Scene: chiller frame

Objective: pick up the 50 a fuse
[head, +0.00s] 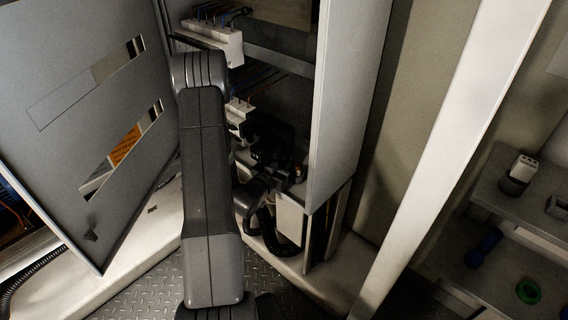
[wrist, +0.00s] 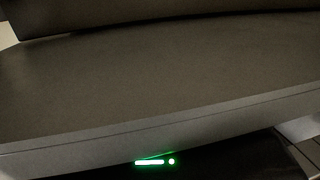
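I cannot make out a fuse marked 50 A in either view. A small white block with dark spots (head: 524,167) sits on a dark round base on the right shelf; I cannot tell what it is. My arm reaches up and over into the open cabinet (head: 345,100). Dark parts around my wrist and gripper (head: 270,142) are in shadow inside the cabinet, partly behind my arm, and the fingertips cannot be made out. The wrist view is filled by a close grey surface with a green light, and shows no fingers and no fuse.
The cabinet door (head: 85,120) stands open at left. White terminal blocks with wires (head: 212,42) are at the cabinet's top. A pale post (head: 455,150) stands between cabinet and shelves. The lower right shelf holds a blue piece (head: 483,249) and a green ring (head: 528,291).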

